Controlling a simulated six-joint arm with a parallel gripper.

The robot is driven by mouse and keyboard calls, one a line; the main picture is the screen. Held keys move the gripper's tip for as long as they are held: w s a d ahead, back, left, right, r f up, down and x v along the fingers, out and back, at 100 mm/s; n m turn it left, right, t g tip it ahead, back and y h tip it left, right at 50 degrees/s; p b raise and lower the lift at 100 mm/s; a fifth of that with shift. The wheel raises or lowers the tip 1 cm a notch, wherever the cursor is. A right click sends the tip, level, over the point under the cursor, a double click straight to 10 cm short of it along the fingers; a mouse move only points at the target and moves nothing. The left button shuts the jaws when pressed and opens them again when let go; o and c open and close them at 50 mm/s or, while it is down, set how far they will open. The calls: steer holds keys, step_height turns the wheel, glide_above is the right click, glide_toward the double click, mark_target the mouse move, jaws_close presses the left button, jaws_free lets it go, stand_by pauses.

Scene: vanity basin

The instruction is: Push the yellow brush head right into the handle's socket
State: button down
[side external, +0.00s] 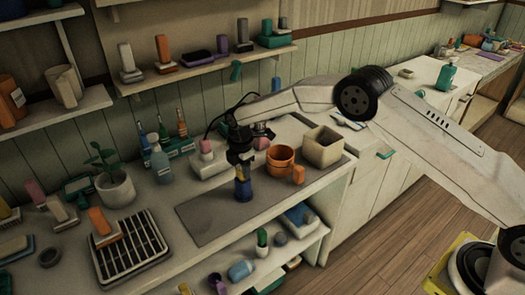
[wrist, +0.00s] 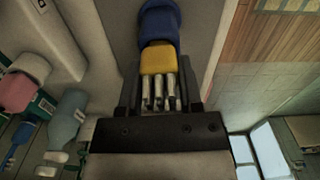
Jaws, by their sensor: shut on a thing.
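The blue handle (side external: 243,190) stands upright on the grey mat in the side view, below my gripper (side external: 241,160). The yellow brush head (wrist: 158,57) shows clearly in the wrist view, with pale bristle tufts (wrist: 159,92) pointing toward my palm. Its far end meets the blue handle (wrist: 160,22); the socket is hidden, and I cannot tell whether a gap remains. My gripper (wrist: 160,95) points down and is shut on the brush head, with dark fingers on both sides of it.
An orange mug (side external: 281,160) and a beige square pot (side external: 322,147) stand close to the right of my gripper. A blue-grey bottle (side external: 160,164) and a potted plant (side external: 115,188) are to the left. The grey mat (side external: 212,222) is bare in front of the handle.

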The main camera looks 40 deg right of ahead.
steer(key=shift+f, duration=0.2)
stand_by(0.3)
stand_by(0.3)
steer(key=c, duration=0.6)
jaws_free()
steer(key=o, duration=0.6)
steer(key=shift+r, duration=3.9)
